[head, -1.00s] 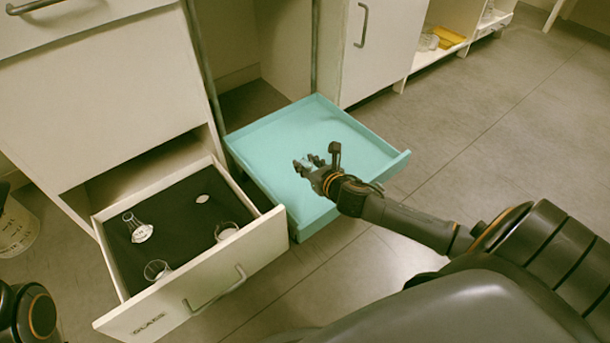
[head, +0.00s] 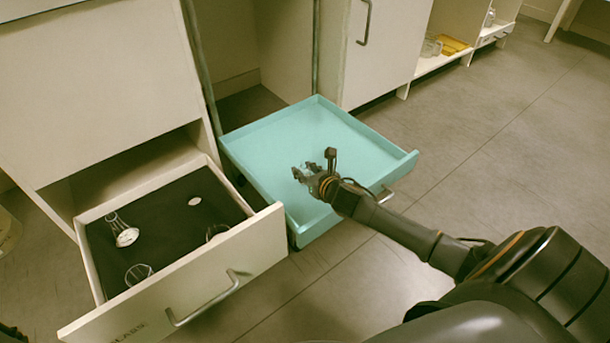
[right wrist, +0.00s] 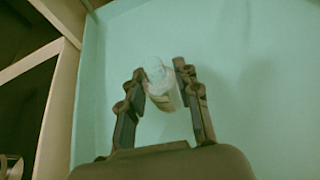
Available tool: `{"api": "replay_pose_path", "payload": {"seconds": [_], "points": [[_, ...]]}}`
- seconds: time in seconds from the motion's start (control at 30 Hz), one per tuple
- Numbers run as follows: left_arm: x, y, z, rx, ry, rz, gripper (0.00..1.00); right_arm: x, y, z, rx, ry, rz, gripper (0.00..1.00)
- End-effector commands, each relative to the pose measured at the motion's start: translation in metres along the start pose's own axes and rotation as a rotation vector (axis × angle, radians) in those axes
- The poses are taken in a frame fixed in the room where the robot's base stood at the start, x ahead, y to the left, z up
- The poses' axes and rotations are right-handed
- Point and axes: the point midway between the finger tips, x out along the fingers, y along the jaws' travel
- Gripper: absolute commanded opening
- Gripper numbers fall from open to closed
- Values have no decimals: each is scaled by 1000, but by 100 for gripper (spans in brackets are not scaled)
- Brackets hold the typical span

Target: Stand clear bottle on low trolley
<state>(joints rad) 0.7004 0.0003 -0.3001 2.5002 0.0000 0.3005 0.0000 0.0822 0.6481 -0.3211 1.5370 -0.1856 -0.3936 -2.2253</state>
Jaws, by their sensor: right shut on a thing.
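My right gripper (head: 311,177) is over the teal low trolley (head: 335,130), near its front edge. In the right wrist view its fingers (right wrist: 161,85) are shut on a clear bottle (right wrist: 160,80), with the teal trolley surface behind it. In the head view the bottle is small and hard to make out between the fingers. I cannot tell whether the bottle touches the trolley. My left gripper is not in view.
A white drawer (head: 215,265) stands open left of the trolley. A clear flask (head: 122,232) and other glassware lie on its dark liner. A white cabinet (head: 385,50) stands behind the trolley. Open grey floor (head: 490,150) lies to the right.

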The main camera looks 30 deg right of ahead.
Motion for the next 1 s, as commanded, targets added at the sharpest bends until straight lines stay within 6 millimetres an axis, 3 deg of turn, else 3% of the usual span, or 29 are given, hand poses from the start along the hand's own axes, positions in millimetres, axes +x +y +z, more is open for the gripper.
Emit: {"api": "replay_pose_path", "payload": {"seconds": [0.37,0.4,0.5,0.83,0.9,1.0], "points": [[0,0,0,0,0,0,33,1,0,-3,-1,0,0,3],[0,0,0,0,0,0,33,1,0,-2,0,0,0,40],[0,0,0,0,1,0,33,1,0,-2,0,0,0,55],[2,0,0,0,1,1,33,-1,0,2,0,-1,0,55],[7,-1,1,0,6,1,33,-7,0,2,-1,2,0,55],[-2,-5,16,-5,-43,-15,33,-22,0,4,-2,3,1,55]]}}
